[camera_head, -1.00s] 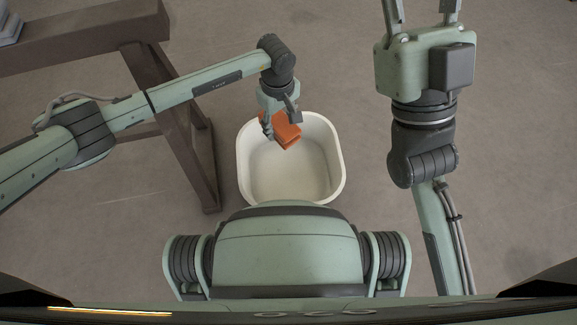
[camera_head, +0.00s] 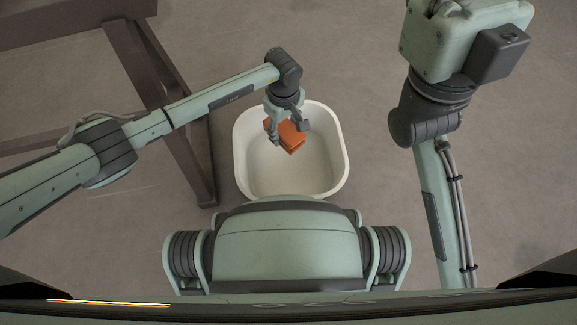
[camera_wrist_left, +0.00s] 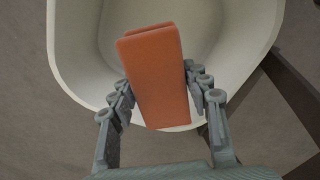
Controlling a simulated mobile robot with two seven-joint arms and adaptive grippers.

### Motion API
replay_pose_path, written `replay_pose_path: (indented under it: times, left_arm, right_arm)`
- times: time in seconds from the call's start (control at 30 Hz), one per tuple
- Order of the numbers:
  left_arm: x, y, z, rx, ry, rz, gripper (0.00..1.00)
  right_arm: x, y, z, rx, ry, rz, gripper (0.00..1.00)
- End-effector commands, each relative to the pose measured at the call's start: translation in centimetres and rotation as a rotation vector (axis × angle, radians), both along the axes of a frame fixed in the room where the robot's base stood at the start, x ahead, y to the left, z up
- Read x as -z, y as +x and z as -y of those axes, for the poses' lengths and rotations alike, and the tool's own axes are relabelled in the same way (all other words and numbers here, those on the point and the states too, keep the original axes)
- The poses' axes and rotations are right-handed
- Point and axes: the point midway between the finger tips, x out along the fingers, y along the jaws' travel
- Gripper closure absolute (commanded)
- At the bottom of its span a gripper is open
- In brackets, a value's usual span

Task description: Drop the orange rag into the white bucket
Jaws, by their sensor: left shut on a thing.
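The orange rag (camera_head: 291,138) is a folded block held in my left gripper (camera_head: 290,131). In the left wrist view the rag (camera_wrist_left: 156,80) sits between the two fingers of the left gripper (camera_wrist_left: 160,101), which are shut on its sides. The white bucket (camera_head: 341,160) stands on the floor, open at the top and empty as far as I see. In the head view the rag appears over the bucket's upper part, inside its rim outline. The bucket (camera_wrist_left: 240,70) also shows behind the rag in the left wrist view. My right gripper's fingers are outside the head view.
A dark brown table (camera_head: 70,22) with slanted legs (camera_head: 185,150) stands left of the bucket, one leg close to it. The grey floor right of the bucket is clear up to my right arm.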

Motion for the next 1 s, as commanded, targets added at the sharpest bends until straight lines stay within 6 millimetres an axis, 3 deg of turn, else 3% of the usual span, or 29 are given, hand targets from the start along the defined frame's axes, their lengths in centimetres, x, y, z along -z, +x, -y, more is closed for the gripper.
replay_pose_path:
  times: [0.23, 0.27, 0.47, 0.77, 1.0]
  left_arm:
    - [0.0, 0.0, 0.0, 0.000, -0.001, 0.001, 0.82]
    - [0.0, 0.0, 0.0, 0.000, -0.001, 0.001, 0.52]
    - [0.0, 0.0, 0.0, 0.000, -0.001, 0.001, 0.29]
    - [-0.1, 0.0, 0.0, 0.000, 0.000, 0.001, 0.29]
    - [-3.2, 0.2, 0.0, 0.002, -0.001, 0.006, 0.29]
  right_arm:
    - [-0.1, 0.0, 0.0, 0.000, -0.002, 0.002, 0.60]
    - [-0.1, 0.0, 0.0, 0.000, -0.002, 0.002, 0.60]
    - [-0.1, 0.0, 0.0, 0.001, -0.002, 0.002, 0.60]
    - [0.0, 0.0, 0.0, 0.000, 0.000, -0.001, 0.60]
    - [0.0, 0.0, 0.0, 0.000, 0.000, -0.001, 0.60]
